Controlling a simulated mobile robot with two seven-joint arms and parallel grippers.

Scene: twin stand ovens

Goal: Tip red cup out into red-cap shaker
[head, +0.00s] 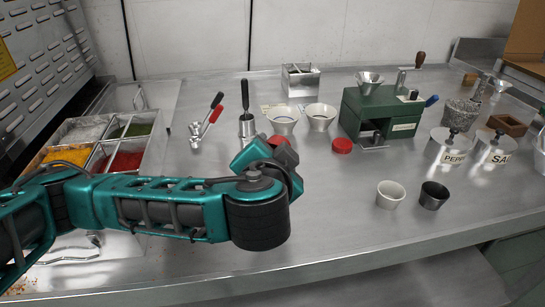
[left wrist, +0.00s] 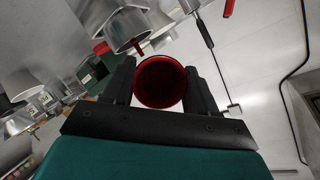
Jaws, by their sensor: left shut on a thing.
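My left gripper (head: 275,158) is shut on the red cup (left wrist: 162,82), which sits between its two black fingers in the left wrist view. The cup's round mouth faces that camera; its inside looks dark red, and I cannot tell its contents. In the head view the cup is mostly hidden; a red patch shows behind the gripper. A red cap (head: 341,146) lies on the counter right of my gripper. I cannot make out the red-cap shaker for sure. A grey round vessel (left wrist: 122,28) with a red streak at its rim is beside the cup in the wrist view. My right gripper is out of view.
Two white bowls (head: 320,117) and a green grinder box (head: 380,112) stand behind my gripper. A white cup (head: 390,194) and a dark cup (head: 433,195) stand right. A spice tray (head: 98,130) is at left. The front middle counter is clear.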

